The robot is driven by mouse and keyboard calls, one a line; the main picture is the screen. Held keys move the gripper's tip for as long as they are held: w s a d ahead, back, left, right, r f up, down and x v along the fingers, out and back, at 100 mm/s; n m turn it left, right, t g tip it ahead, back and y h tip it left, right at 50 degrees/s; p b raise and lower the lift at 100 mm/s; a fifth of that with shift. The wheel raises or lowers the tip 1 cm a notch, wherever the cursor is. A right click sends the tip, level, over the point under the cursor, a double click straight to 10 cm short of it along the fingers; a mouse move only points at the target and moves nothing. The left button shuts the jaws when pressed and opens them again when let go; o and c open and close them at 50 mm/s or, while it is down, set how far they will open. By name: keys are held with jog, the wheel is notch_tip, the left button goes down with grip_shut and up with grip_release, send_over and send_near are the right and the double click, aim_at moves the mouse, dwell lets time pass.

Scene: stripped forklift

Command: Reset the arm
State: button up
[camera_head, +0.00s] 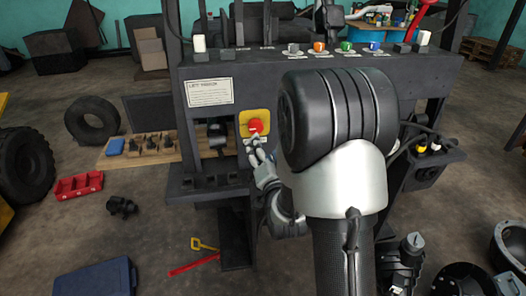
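My arm rises from the bottom and crosses in front of the right middle of the dark forklift panel (290,85). My gripper (255,150) points up and away, just below a red button (255,126) on a yellow plate. Its fingertips look close to the plate's lower edge, but I cannot tell whether they touch. The fingers are small in view, and I cannot tell if they are open or shut. I see nothing clearly held. My arm hides part of the panel's right side.
A row of coloured switches (319,46) runs along the panel's top, with a white label (209,92) below left. A side bracket (432,160) juts out at the right. Tyres (92,120), a red tray (78,185) and a blue case (95,278) lie left on open floor.

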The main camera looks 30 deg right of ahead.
jog(key=s+a+r+n+g+y, duration=0.35)
jog(key=s+a+n+g, duration=0.3)
jog(key=s+a, duration=0.35)
jog(key=s+a+n+g, duration=0.3)
jog(key=s, duration=0.8)
jog(key=s+a+n+g+y, duration=0.1)
jog(key=s+a+n+g, duration=0.2)
jog(key=s, duration=0.8)
jog(key=shift+s, duration=0.3)
jog(key=shift+y, duration=0.25)
